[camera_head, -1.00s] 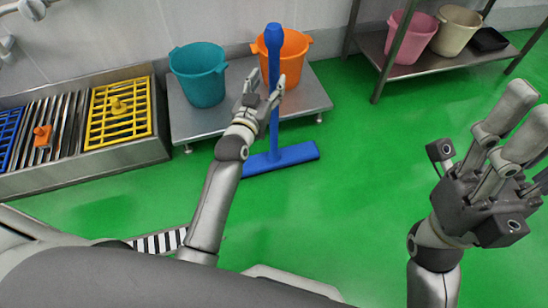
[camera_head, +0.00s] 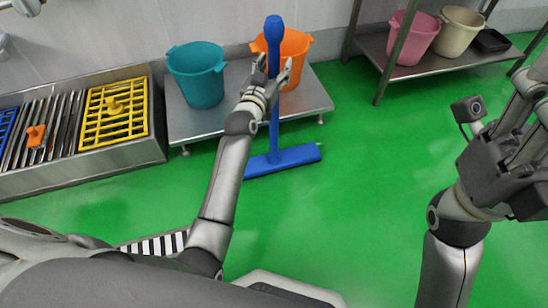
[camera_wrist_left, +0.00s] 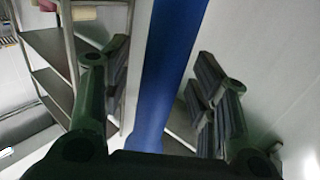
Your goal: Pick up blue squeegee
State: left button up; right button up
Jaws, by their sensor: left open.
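The blue squeegee (camera_head: 284,160) stands upright, its wide head on the green floor and its handle rising in front of the orange bucket. My left gripper (camera_head: 275,68) is open at the upper handle, with a finger on each side of it. In the left wrist view the blue handle (camera_wrist_left: 168,70) runs between the two open fingers, with a gap visible on each side. My right gripper (camera_head: 528,110) is raised at the right edge, away from the squeegee; its fingertips are partly cut off.
A teal bucket (camera_head: 199,75) and the orange bucket (camera_head: 296,55) stand on a low metal platform (camera_head: 190,125) behind the squeegee. A drain unit with a yellow grate (camera_head: 115,113) is at left. A rack (camera_head: 375,43) with pink and beige buckets is at back right. Green floor is clear at centre right.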

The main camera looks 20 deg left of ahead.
pick_arm(q)
grip_shut()
dwell(0.3)
jog(key=shift+r, duration=0.15)
jog(key=shift+r, duration=0.1)
